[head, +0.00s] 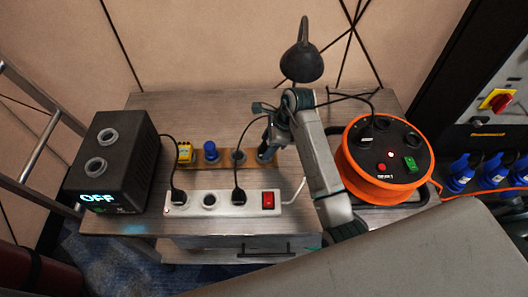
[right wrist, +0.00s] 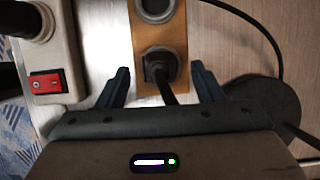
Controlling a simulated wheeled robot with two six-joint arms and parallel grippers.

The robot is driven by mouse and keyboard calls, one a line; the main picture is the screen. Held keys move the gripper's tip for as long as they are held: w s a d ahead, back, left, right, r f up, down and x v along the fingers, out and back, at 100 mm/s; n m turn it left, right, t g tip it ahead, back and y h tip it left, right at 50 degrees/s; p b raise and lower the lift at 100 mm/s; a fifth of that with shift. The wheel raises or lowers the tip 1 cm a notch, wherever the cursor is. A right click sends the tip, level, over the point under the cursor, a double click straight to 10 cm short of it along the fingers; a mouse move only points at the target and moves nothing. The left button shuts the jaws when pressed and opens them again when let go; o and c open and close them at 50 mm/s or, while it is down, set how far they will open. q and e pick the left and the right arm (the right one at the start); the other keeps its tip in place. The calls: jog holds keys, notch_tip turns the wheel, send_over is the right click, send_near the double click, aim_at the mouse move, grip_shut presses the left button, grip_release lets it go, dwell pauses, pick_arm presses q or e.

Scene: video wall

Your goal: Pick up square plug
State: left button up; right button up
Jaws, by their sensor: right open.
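A black, squarish plug (right wrist: 160,66) with a thick cord sits in the wooden strip (right wrist: 176,18) in the right wrist view. My left gripper is not in view.
A white power strip (head: 222,211) with a red switch (head: 268,200) and black plugs lies in front. A dark box (head: 112,140) reading OFF stands left. An orange cable reel (head: 352,175) stands right. A black lamp (head: 302,62) rises behind my arm. Loose black cables cross nearby.

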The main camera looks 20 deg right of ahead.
jog(key=shift+b+x, duration=0.35)
jog(key=shift+x, duration=0.7)
jog(key=shift+d, duration=0.15)
jog(key=c, duration=1.2)
jog(key=shift+r, duration=0.1)
